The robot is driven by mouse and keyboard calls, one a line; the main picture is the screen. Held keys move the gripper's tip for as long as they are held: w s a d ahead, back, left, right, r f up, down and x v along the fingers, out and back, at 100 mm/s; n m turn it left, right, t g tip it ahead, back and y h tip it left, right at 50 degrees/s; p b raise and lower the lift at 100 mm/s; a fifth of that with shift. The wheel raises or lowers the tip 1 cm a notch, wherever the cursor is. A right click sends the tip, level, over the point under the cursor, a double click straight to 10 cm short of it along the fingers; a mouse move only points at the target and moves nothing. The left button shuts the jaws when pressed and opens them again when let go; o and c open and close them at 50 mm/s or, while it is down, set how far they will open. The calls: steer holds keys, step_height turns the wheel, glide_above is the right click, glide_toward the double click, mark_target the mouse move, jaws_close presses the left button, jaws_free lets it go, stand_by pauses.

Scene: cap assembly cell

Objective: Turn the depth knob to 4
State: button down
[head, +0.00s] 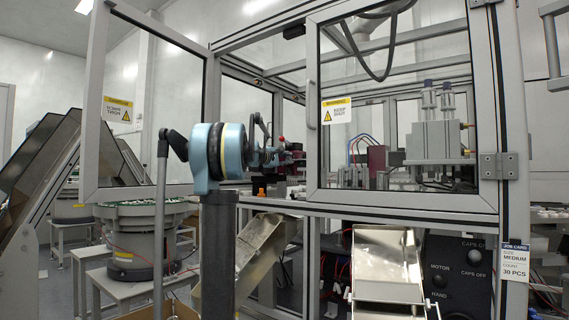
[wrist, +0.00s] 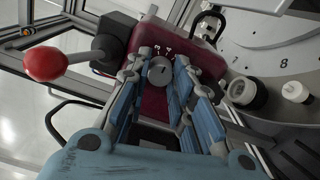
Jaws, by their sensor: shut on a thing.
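The depth knob (wrist: 160,72) is a small round silver knob on a dark red housing (wrist: 208,62) in the wrist view. White marks stand just above it; they look like turned numerals but are too small to read surely. My gripper (wrist: 161,68) has its blue-padded fingers on both sides of the knob, shut on it. Which mark the knob points to, I cannot tell. In the head view my gripper (head: 273,150) reaches into the cell beside the dark red housing (head: 296,160); the knob itself is hidden there.
A lever with a red ball (wrist: 45,64) stands close left of my gripper in the wrist view. A pale round plate (wrist: 270,45) with large numerals lies at right, near black and white round fittings.

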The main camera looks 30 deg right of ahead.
steer(key=c, duration=1.4)
jaws_free()
steer(key=shift+w+a+f, duration=0.1)
steer(key=shift+w+f, duration=0.05)
steer(key=shift+w, duration=0.05)
steer(key=shift+o, duration=0.2)
steer(key=shift+s, duration=0.1)
steer(key=v, duration=1.2)
